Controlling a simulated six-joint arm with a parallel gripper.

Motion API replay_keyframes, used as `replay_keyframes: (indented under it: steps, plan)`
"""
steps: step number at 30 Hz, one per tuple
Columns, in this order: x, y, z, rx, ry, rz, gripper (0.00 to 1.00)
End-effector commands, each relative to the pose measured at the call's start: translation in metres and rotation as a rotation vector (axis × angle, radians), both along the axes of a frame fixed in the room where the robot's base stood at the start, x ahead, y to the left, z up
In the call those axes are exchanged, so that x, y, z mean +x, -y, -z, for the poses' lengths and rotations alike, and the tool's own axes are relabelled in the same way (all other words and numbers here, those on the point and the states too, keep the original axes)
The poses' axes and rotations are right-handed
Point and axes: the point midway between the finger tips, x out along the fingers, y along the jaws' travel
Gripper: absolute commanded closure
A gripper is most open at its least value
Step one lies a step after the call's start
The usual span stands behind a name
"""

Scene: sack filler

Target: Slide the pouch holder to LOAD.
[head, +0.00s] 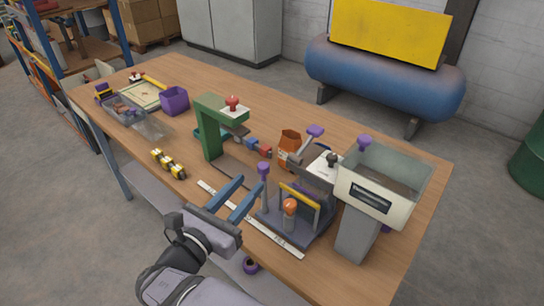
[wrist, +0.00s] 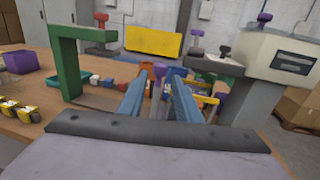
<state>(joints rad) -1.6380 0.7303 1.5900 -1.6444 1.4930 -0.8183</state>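My gripper (head: 252,185) is open and empty, its blue fingers reaching toward the grey filler station (head: 318,238). A post with a purple knob (head: 264,168) stands at the station's left side, close to the fingertips. In the wrist view, the purple knob (wrist: 160,68) shows between the open fingers (wrist: 159,76), and I see no grip on it. An orange knob (head: 290,205) and a yellow-edged plate (head: 300,195) stand on the station. I cannot tell which part is the pouch holder, and no LOAD mark is readable.
A white marked strip (head: 250,221) lies along the station's front. The grey hopper (head: 385,180) stands at right, the green press frame (head: 212,130) at left. An orange-brown pouch (head: 289,142) is behind. Yellow-and-black pieces (head: 168,163) lie at front left.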

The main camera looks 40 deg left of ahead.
Motion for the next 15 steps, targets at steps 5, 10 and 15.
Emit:
replay_keyframes:
  steps: [5,10,15]
  plan:
    - [0.003,-0.001,0.0,-0.003,0.002,-0.001,0.69]
    - [0.016,-0.003,-0.001,-0.001,0.0,0.001,0.69]
    - [0.041,-0.006,-0.002,-0.002,0.0,0.003,0.69]
